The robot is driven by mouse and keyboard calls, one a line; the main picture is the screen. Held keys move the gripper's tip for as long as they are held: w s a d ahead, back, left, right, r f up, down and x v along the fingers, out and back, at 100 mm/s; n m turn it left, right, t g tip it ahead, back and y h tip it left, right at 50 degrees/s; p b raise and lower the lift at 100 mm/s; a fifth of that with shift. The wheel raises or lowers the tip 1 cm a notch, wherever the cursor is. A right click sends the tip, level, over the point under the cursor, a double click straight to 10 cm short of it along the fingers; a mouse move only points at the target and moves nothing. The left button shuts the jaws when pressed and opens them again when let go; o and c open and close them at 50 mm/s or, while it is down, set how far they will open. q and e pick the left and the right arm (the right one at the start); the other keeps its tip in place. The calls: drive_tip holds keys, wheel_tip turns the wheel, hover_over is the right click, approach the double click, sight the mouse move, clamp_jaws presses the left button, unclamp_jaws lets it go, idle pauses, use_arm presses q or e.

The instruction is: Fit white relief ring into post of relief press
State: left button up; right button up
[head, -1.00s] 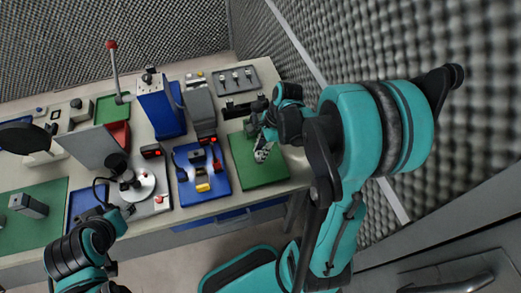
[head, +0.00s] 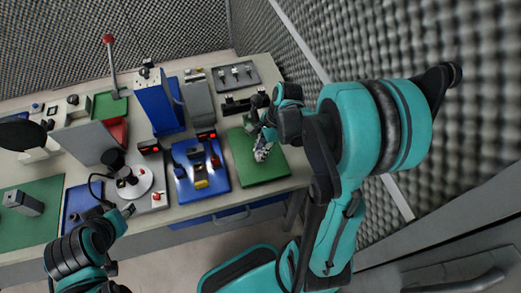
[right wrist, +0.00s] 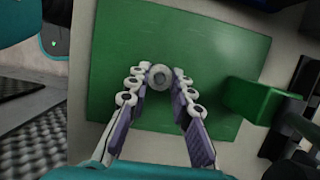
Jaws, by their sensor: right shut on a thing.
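My right gripper (head: 262,153) is over the green mat (head: 268,170) at the right end of the bench. In the right wrist view, its fingertips (right wrist: 159,80) are closed on a small round whitish-grey piece with a darker centre, which looks like the white relief ring (right wrist: 160,76). The ring is above the green mat (right wrist: 200,45); the exact gap cannot be told. A green block (right wrist: 262,101) stands right of the fingers in that view, apart from them. I cannot make out the press's post. My left gripper (head: 127,210) is at the bench's front edge, and its jaws are unclear.
A blue tray (head: 184,190) with small parts lies left of the green mat. A tall blue box (head: 160,103) and a grey machine (head: 198,103) stand behind it. A dark tray (head: 222,85) is at the back. The foam wall (head: 350,60) rises close on the right.

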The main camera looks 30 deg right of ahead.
drive_tip(key=o, duration=0.9)
drive_tip(key=shift+f, duration=0.1)
drive_tip(key=v, duration=1.2)
